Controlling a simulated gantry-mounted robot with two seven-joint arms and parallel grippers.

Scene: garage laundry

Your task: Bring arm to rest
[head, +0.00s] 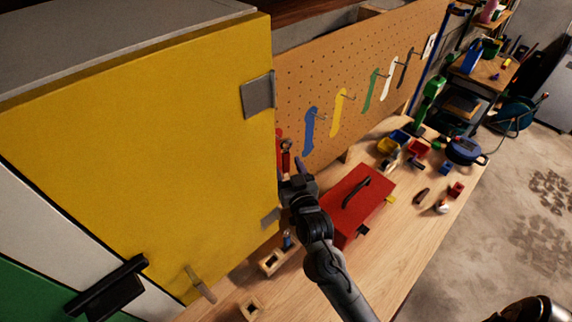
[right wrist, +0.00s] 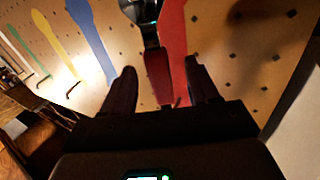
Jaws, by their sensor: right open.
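My right gripper (head: 290,174) is at the pegboard (head: 342,70), just past the edge of the yellow cabinet door. In the right wrist view its two fingers (right wrist: 160,82) are apart. A tool with a dark red handle and a dark metal head (right wrist: 157,75) shows between the fingers, in front of a red painted outline (right wrist: 175,40). In the head view the red tool (head: 286,156) is partly hidden beside the door edge. I cannot tell whether the fingers touch it. My left gripper is not in view.
The yellow door (head: 150,140) stands close left of my right arm. A red toolbox (head: 350,205) sits on the workbench (head: 400,270) just right of the arm. Small wooden blocks (head: 270,262) lie below. Blue, yellow and other outlines (head: 310,130) with pegs line the board.

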